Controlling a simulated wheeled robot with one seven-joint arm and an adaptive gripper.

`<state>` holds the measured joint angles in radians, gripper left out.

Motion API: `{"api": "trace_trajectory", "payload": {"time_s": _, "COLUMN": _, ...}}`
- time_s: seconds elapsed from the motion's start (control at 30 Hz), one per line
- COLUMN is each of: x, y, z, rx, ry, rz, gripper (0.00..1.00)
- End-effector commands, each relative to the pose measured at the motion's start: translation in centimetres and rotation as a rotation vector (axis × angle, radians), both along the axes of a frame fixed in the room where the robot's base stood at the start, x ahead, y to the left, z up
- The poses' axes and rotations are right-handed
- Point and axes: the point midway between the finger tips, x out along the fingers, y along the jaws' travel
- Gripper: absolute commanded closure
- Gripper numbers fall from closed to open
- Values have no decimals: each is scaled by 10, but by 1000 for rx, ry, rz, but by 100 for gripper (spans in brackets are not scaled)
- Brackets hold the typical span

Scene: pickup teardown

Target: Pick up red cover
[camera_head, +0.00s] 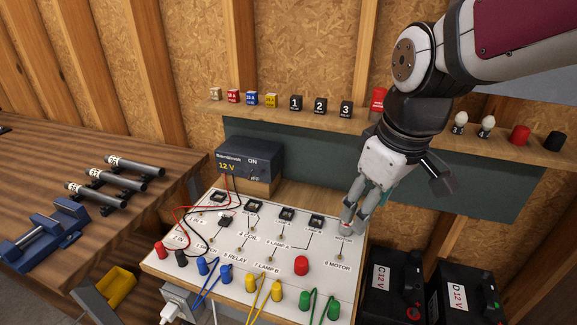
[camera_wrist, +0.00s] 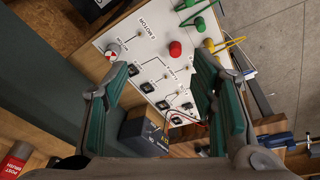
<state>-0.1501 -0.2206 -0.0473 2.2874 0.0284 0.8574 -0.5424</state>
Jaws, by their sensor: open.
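Several red pieces are in view, and I cannot tell for certain which is the red cover. A red domed piece (camera_head: 301,265) sits on the white board near the "8 MOTOR" label; it also shows in the wrist view (camera_wrist: 175,48). A red cylinder (camera_head: 520,134) stands on the shelf at the right. My gripper (camera_head: 356,210) is over the board's right edge, fingers pointing down, open and empty. In the wrist view its fingers (camera_wrist: 160,72) are spread, with the board beyond them. A small red-and-white round piece (camera_wrist: 112,51) lies beyond the left finger.
The white board (camera_head: 230,262) carries black sockets, wires and coloured terminals. A dark 12 V supply (camera_head: 247,160) stands behind it. Batteries (camera_head: 396,290) are at lower right.

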Motion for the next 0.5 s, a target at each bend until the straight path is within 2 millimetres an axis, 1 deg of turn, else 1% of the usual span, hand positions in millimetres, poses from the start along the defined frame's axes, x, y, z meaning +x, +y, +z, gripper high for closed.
{"api": "trace_trajectory", "payload": {"time_s": 0.1, "x": 22, "y": 16, "z": -10, "rx": -28, "ry": 40, "rz": 152, "gripper": 48}}
{"api": "trace_trajectory", "payload": {"time_s": 0.17, "x": 34, "y": 25, "z": -19, "rx": -42, "ry": 56, "rz": 234, "gripper": 48}}
{"api": "trace_trajectory", "payload": {"time_s": 0.27, "x": 51, "y": 40, "z": -36, "rx": -65, "ry": 83, "rz": 369, "gripper": 48}}
{"api": "trace_trajectory", "payload": {"time_s": 0.4, "x": 71, "y": 61, "z": -67, "rx": -96, "ry": 120, "rz": 559, "gripper": 48}}
{"api": "trace_trajectory", "payload": {"time_s": 0.5, "x": 80, "y": 75, "z": -91, "rx": -116, "ry": 143, "rz": 682, "gripper": 48}}
